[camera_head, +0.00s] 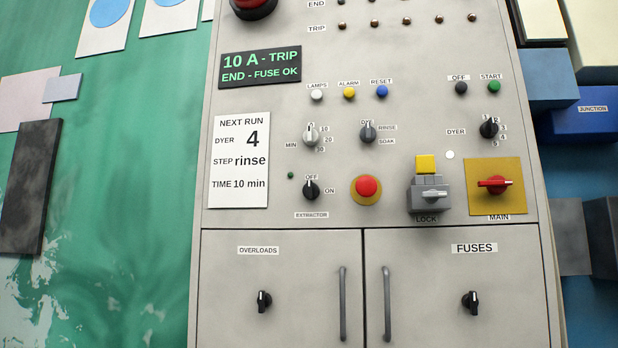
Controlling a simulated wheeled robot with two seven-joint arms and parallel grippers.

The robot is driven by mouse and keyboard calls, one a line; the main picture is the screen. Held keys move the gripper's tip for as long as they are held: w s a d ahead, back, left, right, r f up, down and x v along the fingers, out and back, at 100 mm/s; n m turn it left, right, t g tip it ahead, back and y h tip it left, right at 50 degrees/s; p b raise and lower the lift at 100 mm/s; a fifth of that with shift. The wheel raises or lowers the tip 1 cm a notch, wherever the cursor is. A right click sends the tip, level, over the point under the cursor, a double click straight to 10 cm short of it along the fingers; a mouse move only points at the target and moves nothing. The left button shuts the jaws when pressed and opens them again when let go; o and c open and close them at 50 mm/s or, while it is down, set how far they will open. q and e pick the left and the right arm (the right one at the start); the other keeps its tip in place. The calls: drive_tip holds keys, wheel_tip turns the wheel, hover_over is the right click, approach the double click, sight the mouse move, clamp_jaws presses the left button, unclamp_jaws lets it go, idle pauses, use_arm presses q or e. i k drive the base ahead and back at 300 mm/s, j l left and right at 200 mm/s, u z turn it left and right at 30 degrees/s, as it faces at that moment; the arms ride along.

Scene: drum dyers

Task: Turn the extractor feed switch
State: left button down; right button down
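The extractor switch (311,189) is a black rotary knob on the grey control panel, above the EXTRACTOR label (311,215). OFF is printed above the knob and ON to its right. Its pale pointer mark seems to point up toward OFF. A small dark green lamp (291,175) sits at its upper left. Neither of my grippers shows in the head view.
Right of the switch are a red push button (366,187) on a yellow ring, a grey lock block (429,195) and a red main switch (494,185). Below are the overloads door (280,270) and fuses door (440,275), with protruding vertical handles.

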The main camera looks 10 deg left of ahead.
sight(311, 191)
drive_tip(key=i+j, duration=0.6)
drive_tip(key=i, duration=0.25)
